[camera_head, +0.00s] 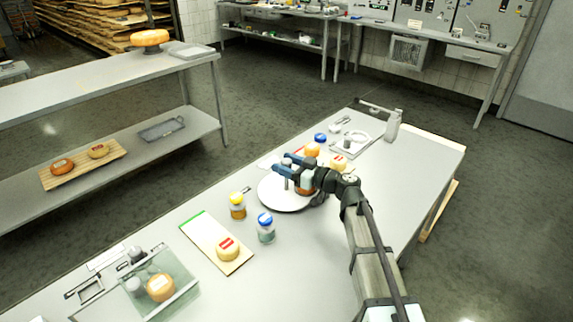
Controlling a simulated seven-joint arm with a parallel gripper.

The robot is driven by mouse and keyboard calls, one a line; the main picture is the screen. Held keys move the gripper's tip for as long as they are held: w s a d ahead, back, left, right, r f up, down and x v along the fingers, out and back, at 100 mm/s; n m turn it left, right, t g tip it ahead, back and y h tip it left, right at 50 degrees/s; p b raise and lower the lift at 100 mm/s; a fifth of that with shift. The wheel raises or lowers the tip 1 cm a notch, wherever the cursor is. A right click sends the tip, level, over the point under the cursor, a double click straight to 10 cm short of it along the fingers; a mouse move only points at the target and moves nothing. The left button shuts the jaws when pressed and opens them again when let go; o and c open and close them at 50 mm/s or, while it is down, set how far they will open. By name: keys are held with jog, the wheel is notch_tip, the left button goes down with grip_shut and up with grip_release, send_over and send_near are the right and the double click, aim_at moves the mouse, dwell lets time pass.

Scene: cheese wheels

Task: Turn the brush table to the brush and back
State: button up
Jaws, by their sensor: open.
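A white round disc, which looks like the brush table (272,200), lies flat on the near worktable. A small grey upright post (284,182) stands on it near the fingers. An orange cheese wheel (303,191) shows on the disc's right side, partly hidden by my gripper. My gripper (286,161) has dark blue fingers and reaches in from the right, over the disc. The fingers are apart and hold nothing that I can see. Whether they touch the post I cannot tell. I cannot clearly make out the brush.
A yellow-lidded jar (238,212), a blue-lidded jar (266,234) and a board (204,240) with a cheese stand front left of the disc. The worktable's right front is clear.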

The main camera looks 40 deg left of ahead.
jog(key=shift+c, duration=0.3)
grip_shut()
jog(key=shift+m+t, duration=0.4)
jog(key=shift+t, duration=0.3)
jog(key=shift+o, duration=0.3)
grip_release()
jog(key=w+d, duration=0.1)
jog(key=d, duration=1.2)
jog(key=shift+w+d, duration=0.25)
jog(key=shift+d, duration=0.15)
